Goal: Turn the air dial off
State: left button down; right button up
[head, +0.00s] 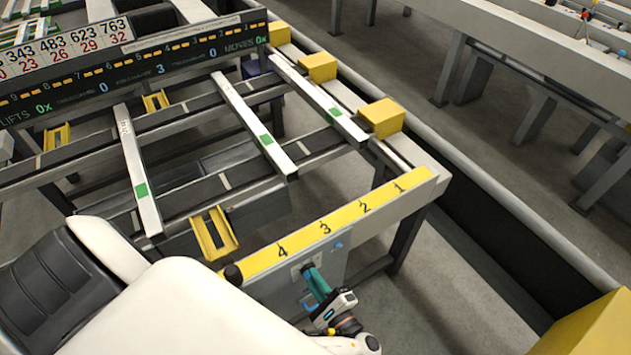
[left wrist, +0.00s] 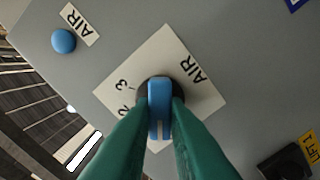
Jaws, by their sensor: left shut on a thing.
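The air dial is a blue bar-shaped knob (left wrist: 158,92) on a dark round base. It sits on a white square plate (left wrist: 170,50) marked AIR, with the figures 2 and 3 partly visible. In the head view the plate (head: 303,266) shows on the grey end panel below the yellow numbered strip. My left gripper (left wrist: 158,112), with teal fingers, is shut on the blue knob, one finger on each side. In the head view the left gripper (head: 314,280) reaches up to the panel and hides the knob. The knob's bar points up and down in the wrist view. My right gripper is not in view.
A blue button (left wrist: 63,41) with an AIR label is on the same panel. A black fitting (left wrist: 284,160) by a LIFT 1 label is at lower right. The yellow strip (head: 330,228) edges the runout table above the panel. Open floor (head: 440,290) lies to the right.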

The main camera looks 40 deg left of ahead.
pick_arm(q)
jog(key=shift+a+n, duration=0.1)
jog(key=shift+n, duration=0.8)
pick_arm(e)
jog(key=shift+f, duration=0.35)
pick_arm(q)
jog(key=shift+b, duration=0.3)
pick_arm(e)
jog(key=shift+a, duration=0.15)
pick_arm(q)
jog(key=c, duration=1.4)
grip_release()
jog(key=shift+c, duration=0.2)
jog(key=shift+f, duration=0.1)
